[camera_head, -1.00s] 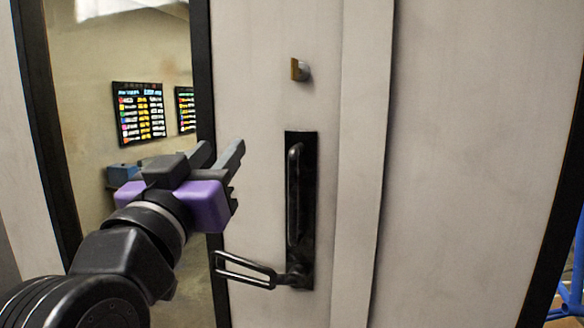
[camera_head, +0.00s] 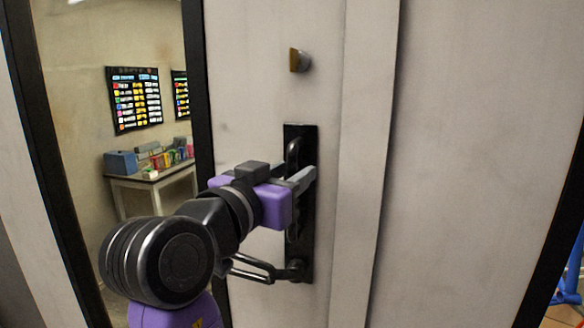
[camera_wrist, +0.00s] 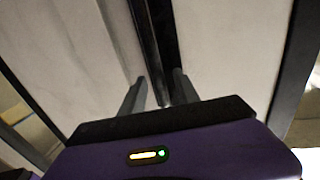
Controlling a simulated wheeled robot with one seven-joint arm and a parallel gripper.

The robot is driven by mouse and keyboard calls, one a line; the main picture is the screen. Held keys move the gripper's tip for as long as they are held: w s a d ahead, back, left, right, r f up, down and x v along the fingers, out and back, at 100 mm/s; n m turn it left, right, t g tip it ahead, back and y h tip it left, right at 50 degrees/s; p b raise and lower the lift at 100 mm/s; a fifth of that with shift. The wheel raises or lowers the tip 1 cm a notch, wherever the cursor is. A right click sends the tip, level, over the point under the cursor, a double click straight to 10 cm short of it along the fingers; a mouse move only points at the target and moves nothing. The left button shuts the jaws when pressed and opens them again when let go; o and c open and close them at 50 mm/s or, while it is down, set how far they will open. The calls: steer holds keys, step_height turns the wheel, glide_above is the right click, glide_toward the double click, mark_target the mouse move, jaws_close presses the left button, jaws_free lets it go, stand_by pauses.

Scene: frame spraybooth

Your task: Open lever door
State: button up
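The pale door (camera_head: 262,60) has a black handle plate (camera_head: 305,255) with a vertical pull handle (camera_head: 293,150) on it. A black loop-shaped lever (camera_head: 262,268) sticks out to the left from the plate's lower end. My gripper (camera_head: 306,178) is in front of the plate, at the middle of the pull handle and above the lever; it hides part of both plate and handle. In the wrist view the two fingers (camera_wrist: 158,92) stand apart, with the dark handle and plate between their tips. I cannot tell whether they touch the handle.
A small brass-faced knob (camera_head: 299,60) sits above the plate. A pale vertical strip (camera_head: 366,150) runs down the door right of the plate. Left, through a dark-framed window (camera_head: 196,90), a table (camera_head: 150,178) and wall charts (camera_head: 135,98) show. A blue frame (camera_head: 574,270) stands far right.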

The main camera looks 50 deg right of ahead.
steer(key=shift+d, duration=0.25)
jaws_close()
stand_by(1.4)
